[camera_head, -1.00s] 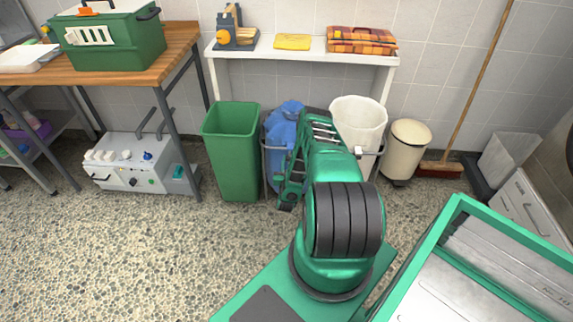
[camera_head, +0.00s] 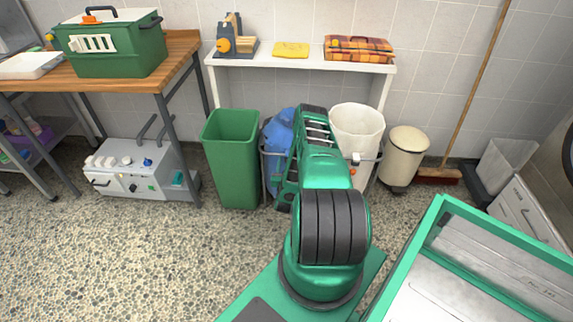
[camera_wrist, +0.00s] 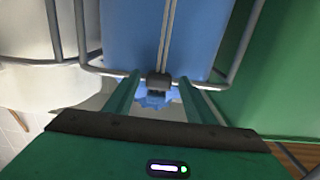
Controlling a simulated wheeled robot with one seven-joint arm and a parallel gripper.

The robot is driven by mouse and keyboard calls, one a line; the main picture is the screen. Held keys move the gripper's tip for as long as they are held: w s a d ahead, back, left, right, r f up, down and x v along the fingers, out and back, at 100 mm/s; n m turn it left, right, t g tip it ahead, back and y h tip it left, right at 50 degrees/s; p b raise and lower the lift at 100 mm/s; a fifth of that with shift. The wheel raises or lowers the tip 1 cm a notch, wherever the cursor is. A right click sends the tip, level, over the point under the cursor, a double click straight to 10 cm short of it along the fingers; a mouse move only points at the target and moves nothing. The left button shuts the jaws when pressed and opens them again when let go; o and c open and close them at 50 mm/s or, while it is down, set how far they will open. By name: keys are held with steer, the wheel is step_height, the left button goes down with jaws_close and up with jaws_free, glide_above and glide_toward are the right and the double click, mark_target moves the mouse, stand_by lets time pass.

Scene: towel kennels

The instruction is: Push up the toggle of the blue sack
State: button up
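The blue sack (camera_head: 278,138) hangs in a metal frame between the green bin and the white sack, partly hidden by my arm in the head view. In the wrist view the blue sack (camera_wrist: 135,35) fills the upper middle, with two pale cords (camera_wrist: 166,35) running along it to a dark toggle (camera_wrist: 158,82). A bunched blue end (camera_wrist: 155,99) shows just beyond the toggle. My gripper (camera_wrist: 160,88) is open, its two green fingers on either side of the toggle with gaps showing. The toggle is hidden in the head view.
A green bin (camera_head: 231,160) stands left of the blue sack. A white sack (camera_head: 357,120) hangs to its right, then a cream pedal bin (camera_head: 403,157). A white shelf (camera_head: 300,63) is behind. Metal frame bars (camera_wrist: 235,60) run near my fingers.

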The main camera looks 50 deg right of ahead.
steer(key=v, duration=1)
steer(key=shift+s+a, duration=0.2)
steer(key=shift+a, duration=0.1)
stand_by(0.4)
steer(key=w+d+r+n+y, duration=0.2)
steer(key=w+r+n+y, duration=0.3)
steer(key=w+r, duration=0.8)
steer(key=s+a+r+g+y, duration=0.1)
steer(key=a+r+y, duration=0.15)
steer(key=r, duration=0.55)
steer(key=s+a+r+n+g+y, duration=0.1)
steer(key=s+a+r+g, duration=0.15)
steer(key=r, duration=0.45)
steer(key=s+a+r+g+y, duration=0.1)
steer(key=a+r+y, duration=0.15)
steer(key=r, duration=0.55)
steer(key=s+a+r+g+y, duration=0.1)
steer(key=s+a+r, duration=0.4)
steer(key=s, duration=0.6)
steer(key=s+a+r+m+g+y, duration=0.1)
steer(key=s+a+r+g, duration=0.2)
steer(key=s+a, duration=0.6)
steer(key=s+a+r+g+y, duration=0.1)
steer(key=s+a+r+g, duration=0.1)
steer(key=s+a+r, duration=0.5)
steer(key=s, duration=0.6)
steer(key=shift+s+a+m+y, duration=0.15)
steer(key=shift+s+m+y, duration=0.15)
steer(key=shift+s+y, duration=0.1)
